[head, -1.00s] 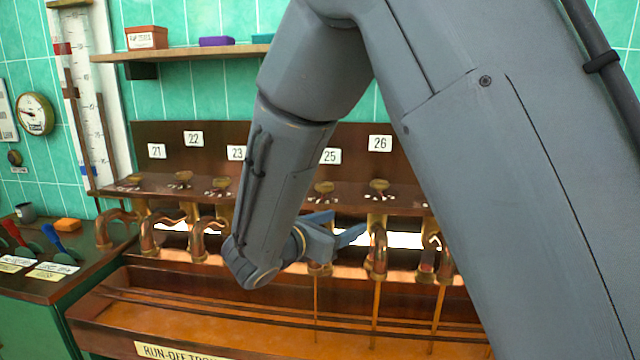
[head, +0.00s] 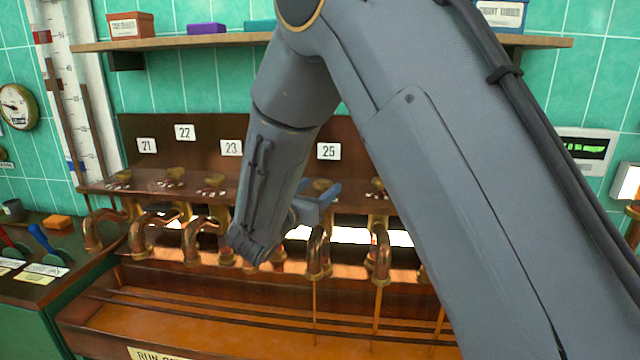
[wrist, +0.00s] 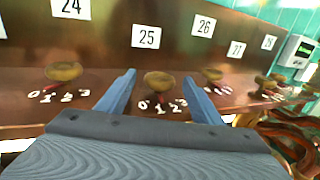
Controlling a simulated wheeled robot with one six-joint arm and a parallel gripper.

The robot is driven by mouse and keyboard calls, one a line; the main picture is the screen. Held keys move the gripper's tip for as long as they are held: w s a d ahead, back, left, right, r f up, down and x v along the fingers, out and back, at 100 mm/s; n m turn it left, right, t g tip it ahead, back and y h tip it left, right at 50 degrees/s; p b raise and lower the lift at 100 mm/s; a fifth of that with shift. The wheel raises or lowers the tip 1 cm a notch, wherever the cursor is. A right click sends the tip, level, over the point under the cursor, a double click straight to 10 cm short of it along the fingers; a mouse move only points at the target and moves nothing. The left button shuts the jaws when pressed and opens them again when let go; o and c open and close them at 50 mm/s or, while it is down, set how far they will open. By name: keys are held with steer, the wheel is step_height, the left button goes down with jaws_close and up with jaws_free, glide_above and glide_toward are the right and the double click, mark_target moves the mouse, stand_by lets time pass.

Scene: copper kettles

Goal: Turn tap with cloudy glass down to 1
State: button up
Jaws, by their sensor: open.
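My gripper (head: 326,192) is open, its fingers spread beside the brass knob of tap 25 (head: 322,184). In the wrist view, the knob of tap 25 (wrist: 158,82) shows between my two fingertips (wrist: 162,88), beyond them and apparently untouched. White numerals 0 to 3 lie in front of this knob, with a small red pointer among them whose exact setting I cannot tell. A copper spout (head: 318,250) hangs below with a thin stream falling from it. I cannot make out which tap has a cloudy glass; my arm hides part of the row.
Knob 24 (wrist: 64,71) stands left of my fingers and knob 26 (wrist: 213,75) close by on the right. The number plates stand on the upright back panel (head: 270,150) behind the knobs. A copper trough (head: 200,325) runs below the spouts. A wall shelf (head: 190,42) is above.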

steer(key=shift+w+d, duration=0.35)
steer(key=shift+w, duration=0.2)
steer(key=c, duration=1.1)
steer(key=shift+o, duration=0.2)
steer(key=shift+w+a+m+g+h+b, duration=0.15)
steer(key=shift+m+g+h+b, duration=0.15)
steer(key=shift+m+g+h, duration=0.5)
steer(key=o, duration=1.1)
steer(key=shift+c, duration=0.2)
